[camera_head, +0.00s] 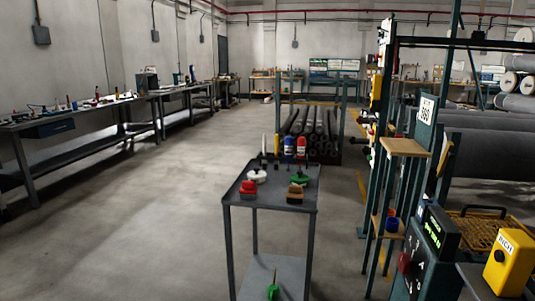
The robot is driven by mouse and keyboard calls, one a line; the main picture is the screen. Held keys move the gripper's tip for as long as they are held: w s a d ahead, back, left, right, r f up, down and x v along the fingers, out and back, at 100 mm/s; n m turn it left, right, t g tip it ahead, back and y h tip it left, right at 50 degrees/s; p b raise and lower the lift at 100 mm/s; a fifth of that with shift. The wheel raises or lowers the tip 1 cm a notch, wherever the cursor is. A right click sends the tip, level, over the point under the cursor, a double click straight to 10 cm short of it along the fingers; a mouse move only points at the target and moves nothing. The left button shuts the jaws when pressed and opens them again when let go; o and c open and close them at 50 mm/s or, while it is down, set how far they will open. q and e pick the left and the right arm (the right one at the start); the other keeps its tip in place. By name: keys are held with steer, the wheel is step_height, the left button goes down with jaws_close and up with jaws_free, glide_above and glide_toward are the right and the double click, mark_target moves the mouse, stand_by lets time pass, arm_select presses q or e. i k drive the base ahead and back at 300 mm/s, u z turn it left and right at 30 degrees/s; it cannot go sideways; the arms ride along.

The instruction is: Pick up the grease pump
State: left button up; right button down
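I cannot tell for certain which thing is the grease pump. A small green thing with a thin upright spout (272,291) stands on the lower shelf of the grey cart (265,204), partly cut by the bottom edge. On the cart's top are a red thing (248,190), a green thing (299,178), a brown block-like thing (295,193) and a white round thing (257,176). Neither of my grippers is in view.
A long workbench (75,113) with small tools runs along the left wall. A green-framed machine with a yellow box (509,263) and large grey rolls (480,150) fill the right. A rack of dark rolls (312,125) stands behind the cart. The floor left of the cart is clear.

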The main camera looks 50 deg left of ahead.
mark_target(301, 140)
steer(key=u, duration=1.25)
